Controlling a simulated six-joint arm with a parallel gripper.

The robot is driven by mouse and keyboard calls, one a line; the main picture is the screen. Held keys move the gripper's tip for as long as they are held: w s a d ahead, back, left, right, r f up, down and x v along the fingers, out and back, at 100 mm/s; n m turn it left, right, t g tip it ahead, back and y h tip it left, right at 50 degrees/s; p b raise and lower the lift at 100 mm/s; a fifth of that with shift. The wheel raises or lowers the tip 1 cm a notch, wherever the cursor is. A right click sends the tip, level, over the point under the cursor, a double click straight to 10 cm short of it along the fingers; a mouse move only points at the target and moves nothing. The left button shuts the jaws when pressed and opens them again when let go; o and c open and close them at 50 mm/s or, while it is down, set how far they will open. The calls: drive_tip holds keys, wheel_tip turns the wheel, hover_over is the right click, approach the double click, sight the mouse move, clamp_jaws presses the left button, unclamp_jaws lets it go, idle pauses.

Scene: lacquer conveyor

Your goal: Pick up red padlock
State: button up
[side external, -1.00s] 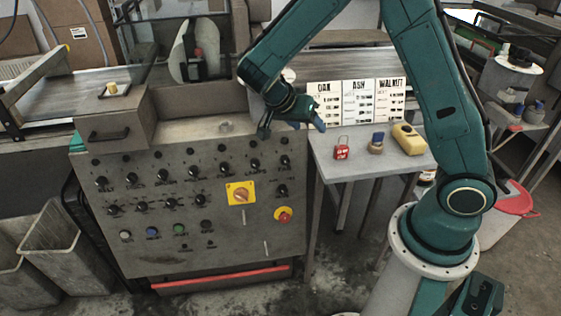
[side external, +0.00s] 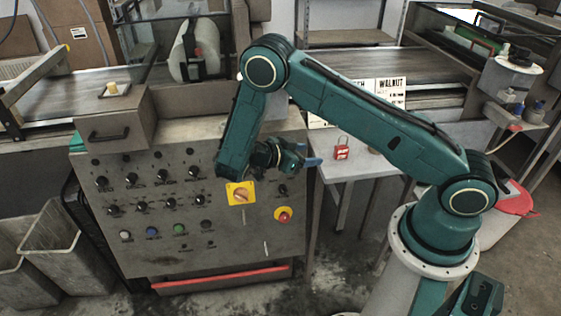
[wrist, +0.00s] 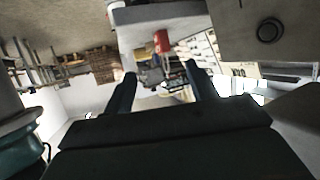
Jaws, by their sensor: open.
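The red padlock (side external: 342,151) stands upright on the grey side table, shackle up, near the table's left edge. In the wrist view it is a small red block (wrist: 161,41), above and between the fingertips and some way beyond them. My gripper (side external: 311,162) is left of the padlock and slightly lower in the picture, in front of the control panel's right side. Its two fingers (wrist: 160,72) are apart with nothing between them. The gripper and padlock do not touch.
The control panel (side external: 130,240), with knobs and a yellow switch (side external: 240,193), is close to my gripper. The side table (side external: 338,171) has word cards (side external: 390,88) at its back. My forearm hides much of its right side. Bins (side external: 65,245) stand at left.

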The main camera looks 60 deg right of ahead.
sight(336, 152)
drive_tip(key=shift+x, duration=4.3)
drive_tip(key=shift+x, duration=2.6)
drive_tip(key=shift+r, duration=0.1)
clamp_jaws()
